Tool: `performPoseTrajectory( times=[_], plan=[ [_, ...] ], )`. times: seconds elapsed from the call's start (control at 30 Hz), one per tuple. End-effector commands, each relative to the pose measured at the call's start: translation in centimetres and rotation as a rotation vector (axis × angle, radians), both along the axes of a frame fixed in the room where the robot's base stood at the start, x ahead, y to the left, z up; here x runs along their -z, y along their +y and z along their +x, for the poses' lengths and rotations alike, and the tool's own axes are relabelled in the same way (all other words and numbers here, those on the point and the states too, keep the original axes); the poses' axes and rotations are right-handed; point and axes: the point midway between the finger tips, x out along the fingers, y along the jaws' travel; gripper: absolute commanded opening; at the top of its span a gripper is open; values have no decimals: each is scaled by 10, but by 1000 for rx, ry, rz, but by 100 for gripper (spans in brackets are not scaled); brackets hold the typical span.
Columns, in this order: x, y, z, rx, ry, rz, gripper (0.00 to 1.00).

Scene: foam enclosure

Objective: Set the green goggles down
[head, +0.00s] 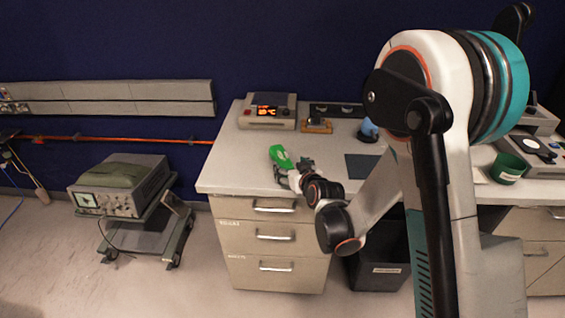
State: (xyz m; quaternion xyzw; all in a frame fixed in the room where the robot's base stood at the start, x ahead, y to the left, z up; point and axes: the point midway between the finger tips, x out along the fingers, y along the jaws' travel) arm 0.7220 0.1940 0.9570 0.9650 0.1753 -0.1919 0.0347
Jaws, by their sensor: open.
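The bright green goggles (280,155) are over the left part of the white worktop, just beyond my gripper. My gripper (288,168) is over the worktop near its front left edge, its jaws open and its tip right beside the goggles. At this size I cannot tell whether the fingers still touch the goggles or whether the goggles lie flat on the worktop (225,175).
Behind stand a device with a red display (267,111) and a small orange-brown block (317,126). A blue object (369,129) and a dark flat pad (362,167) lie to the right. A green cup (508,168) stands farther right. The worktop's left end is clear.

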Motion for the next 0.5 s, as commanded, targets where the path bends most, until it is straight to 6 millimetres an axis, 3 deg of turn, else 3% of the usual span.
performPoseTrajectory(
  times=[0.1, 0.5],
  plan=[
    [8, 6, 16, 0, 0, 0, 68],
    [17, 23, 49, -1, 0, -1, 68]
  ],
)
